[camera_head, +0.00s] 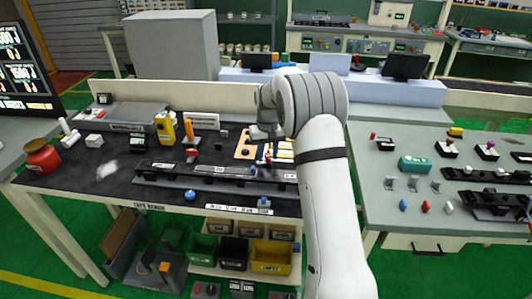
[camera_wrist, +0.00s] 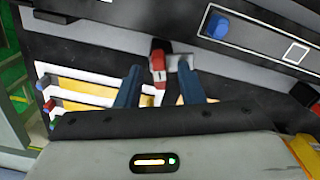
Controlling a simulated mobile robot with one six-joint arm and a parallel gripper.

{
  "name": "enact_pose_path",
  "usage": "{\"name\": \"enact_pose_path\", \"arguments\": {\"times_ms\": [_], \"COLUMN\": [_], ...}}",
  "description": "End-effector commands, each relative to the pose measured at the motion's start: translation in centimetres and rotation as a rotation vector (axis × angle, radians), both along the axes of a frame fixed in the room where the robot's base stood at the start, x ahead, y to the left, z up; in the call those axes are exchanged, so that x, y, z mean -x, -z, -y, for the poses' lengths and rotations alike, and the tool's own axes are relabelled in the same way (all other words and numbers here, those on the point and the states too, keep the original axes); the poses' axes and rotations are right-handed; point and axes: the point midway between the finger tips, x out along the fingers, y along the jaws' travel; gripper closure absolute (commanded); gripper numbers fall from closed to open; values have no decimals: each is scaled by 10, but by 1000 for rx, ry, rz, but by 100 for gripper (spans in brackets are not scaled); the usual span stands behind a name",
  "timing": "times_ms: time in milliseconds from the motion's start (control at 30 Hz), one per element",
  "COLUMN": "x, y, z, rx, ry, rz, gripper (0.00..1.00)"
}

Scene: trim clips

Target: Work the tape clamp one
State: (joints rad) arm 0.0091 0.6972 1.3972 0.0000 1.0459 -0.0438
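My gripper (camera_wrist: 159,75) points down over the dark bench, its two dark blue fingers apart with nothing held between them. A small red-and-white clamp-like part (camera_wrist: 158,62) with a grey metal plate beside it shows between and just beyond the fingertips. I cannot tell whether a finger touches it, and I see no label naming it clamp one. In the head view my gripper is mostly hidden by my arm.
A long black rail (camera_head: 215,175) with a blue knob (camera_wrist: 215,25) runs close by the gripper. A yellow device (camera_head: 165,127) and a red pot (camera_head: 41,156) stand left on the bench. A second grey table (camera_head: 400,225) with several small parts is at right.

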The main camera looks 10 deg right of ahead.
Motion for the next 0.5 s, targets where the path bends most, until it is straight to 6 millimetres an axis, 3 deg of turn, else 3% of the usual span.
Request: {"name": "enact_pose_path", "arguments": {"times_ms": [500], "x": [-2], "y": [-70], "z": [0], "rx": [0], "ry": [0], "rz": [4], "gripper": [65]}}
